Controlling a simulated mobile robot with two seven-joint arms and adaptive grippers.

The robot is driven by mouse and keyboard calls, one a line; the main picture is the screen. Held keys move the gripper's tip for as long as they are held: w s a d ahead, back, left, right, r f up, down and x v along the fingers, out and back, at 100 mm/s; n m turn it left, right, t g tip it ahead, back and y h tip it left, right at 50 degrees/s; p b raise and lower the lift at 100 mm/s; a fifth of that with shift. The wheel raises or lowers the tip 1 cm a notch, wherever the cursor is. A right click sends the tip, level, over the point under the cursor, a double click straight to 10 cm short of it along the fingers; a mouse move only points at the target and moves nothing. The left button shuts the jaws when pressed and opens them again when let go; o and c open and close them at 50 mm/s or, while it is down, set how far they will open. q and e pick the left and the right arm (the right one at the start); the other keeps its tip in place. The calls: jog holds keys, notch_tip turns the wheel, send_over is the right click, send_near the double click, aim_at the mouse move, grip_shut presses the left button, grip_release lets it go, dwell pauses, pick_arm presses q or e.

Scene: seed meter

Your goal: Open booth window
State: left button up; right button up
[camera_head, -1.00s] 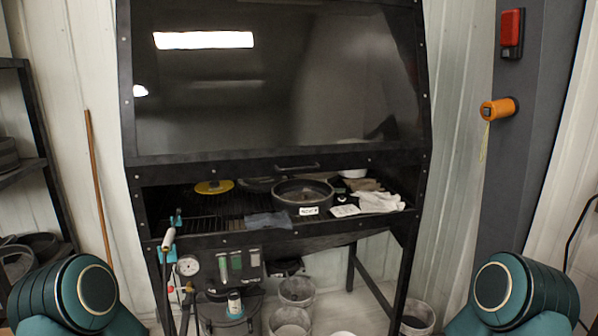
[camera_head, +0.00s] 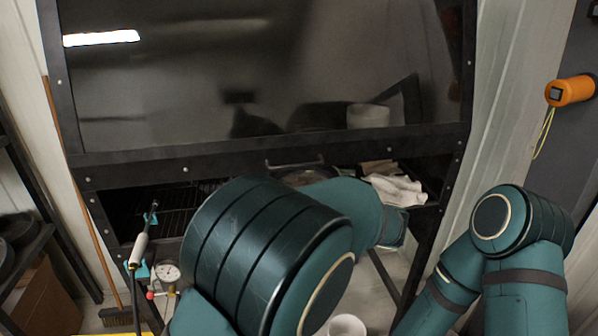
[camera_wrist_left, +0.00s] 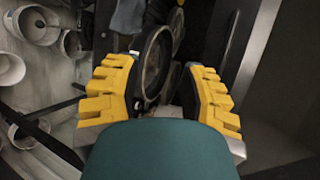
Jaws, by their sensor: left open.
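The booth window (camera_head: 250,75) is a large dark pane in a black riveted frame and fills the upper head view. A grey bar handle (camera_head: 296,163) sits on its lower rail (camera_head: 200,163), above the opening to the booth interior. The window looks lowered to the same height as before. My left arm crosses in front of the booth just below the handle and hides much of the opening. My left gripper (camera_wrist_left: 166,80) shows in the left wrist view with its yellow fingers apart, nothing clearly held. I cannot make out the handle there. My right gripper is out of the head view.
White cloths (camera_head: 398,188) lie in the booth's right side. A spray wand (camera_head: 138,250) and gauge (camera_head: 167,272) stand at the front left. Buckets (camera_wrist_left: 38,27) sit on the floor. An orange device (camera_head: 570,90) hangs on the right post.

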pick_arm(q)
jog(key=t+y, duration=0.1)
jog(key=t, duration=0.1)
send_near(300, 166)
jog(key=f+v, duration=0.1)
jog(key=v, duration=0.2)
jog(key=x, duration=0.4)
jog(key=p+x, duration=0.1)
jog(key=x, duration=0.4)
jog(key=r+x, duration=0.1)
jog(key=x, duration=0.3)
jog(key=shift+w+a+f, duration=0.1)
jog(key=shift+w+a, duration=0.05)
jog(key=shift+w, duration=0.1)
grip_shut()
jog(key=shift+s, duration=0.1)
